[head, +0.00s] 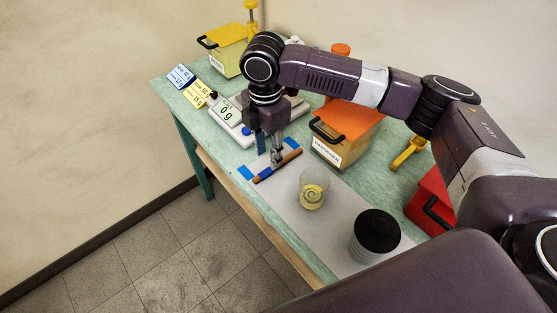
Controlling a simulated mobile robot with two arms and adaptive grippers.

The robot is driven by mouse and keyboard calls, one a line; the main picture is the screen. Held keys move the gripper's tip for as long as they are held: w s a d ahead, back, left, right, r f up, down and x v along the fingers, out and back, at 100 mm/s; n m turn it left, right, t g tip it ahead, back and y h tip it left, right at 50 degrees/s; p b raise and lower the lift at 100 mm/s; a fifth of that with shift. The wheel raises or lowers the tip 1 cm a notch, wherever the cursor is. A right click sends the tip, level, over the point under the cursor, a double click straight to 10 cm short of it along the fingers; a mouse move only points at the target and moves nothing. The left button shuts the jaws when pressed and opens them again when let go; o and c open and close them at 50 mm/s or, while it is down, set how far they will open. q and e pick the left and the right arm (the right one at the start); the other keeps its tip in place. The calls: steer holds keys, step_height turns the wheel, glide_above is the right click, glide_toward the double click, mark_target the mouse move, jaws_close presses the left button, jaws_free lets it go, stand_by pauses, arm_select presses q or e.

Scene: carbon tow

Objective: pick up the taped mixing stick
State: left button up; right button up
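The mixing stick (265,175), an orange-brown rod with a dark blue stretch, lies slanted near the table's front edge, at the left end of a grey sheet (335,218). Blue tape (246,172) shows at the sheet's corner, with another blue piece at its far side (291,142). My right gripper (277,160) points straight down with its fingertips at the middle of the stick. The fingers look narrow and small, and I cannot see whether they are closed on it. My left gripper is out of view.
A cup of yellow liquid (312,193) and a black-lidded can (376,232) stand on the sheet. A scale (228,114) reading 0 g, an orange-lidded box (346,122), a yellow-lidded box (225,50) and a red box (430,201) stand around. My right arm spans above the table.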

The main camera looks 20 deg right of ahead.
mark_target(269, 170)
steer(key=shift+s+f, duration=0.25)
steer(key=shift+f, duration=0.35)
step_height(269, 170, down, 3)
steer(key=shift+w+d+p, duration=0.1)
steer(key=shift+w+p, duration=0.05)
steer(key=shift+p, duration=0.3)
steer(key=shift+f, duration=0.45)
jaws_close()
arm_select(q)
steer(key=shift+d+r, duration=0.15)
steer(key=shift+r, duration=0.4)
